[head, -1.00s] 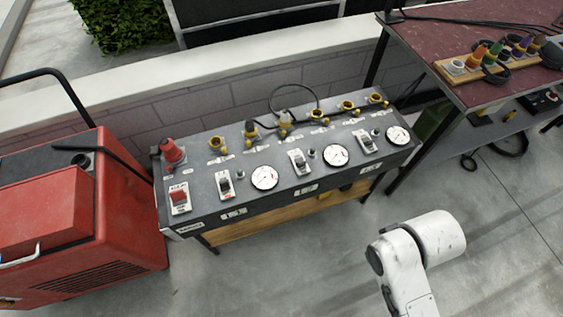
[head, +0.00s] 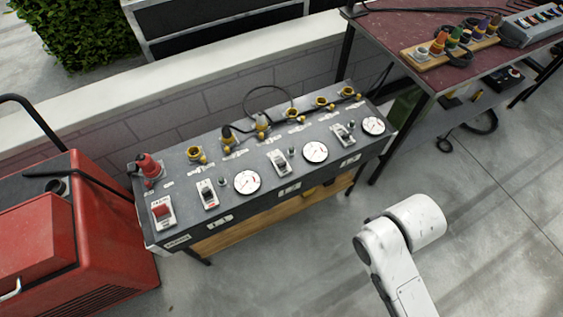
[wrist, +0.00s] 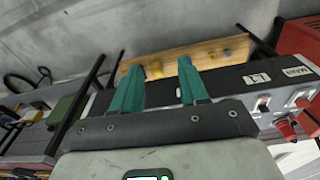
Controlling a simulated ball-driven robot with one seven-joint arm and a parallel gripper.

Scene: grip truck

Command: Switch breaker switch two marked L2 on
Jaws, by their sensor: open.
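The dark breaker panel (head: 262,183) stands across the middle of the head view. Its front labels are small; the middle one (head: 289,189), below the second grey breaker, is hard to read. That middle breaker switch (head: 279,163) sits between two round white dials; its lever position is too small to tell. My gripper (wrist: 158,80) shows in the wrist view with two teal fingers apart and nothing between them. The panel also shows there, upside down, behind the fingers, with an L1 label (wrist: 257,78) right of them. In the head view my gripper is out of sight.
A red switch (head: 162,213) and red plug (head: 149,167) are at the panel's left end. A red machine (head: 75,225) stands close on the left, a dark-red table (head: 440,90) on the right. The concrete floor in front is clear.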

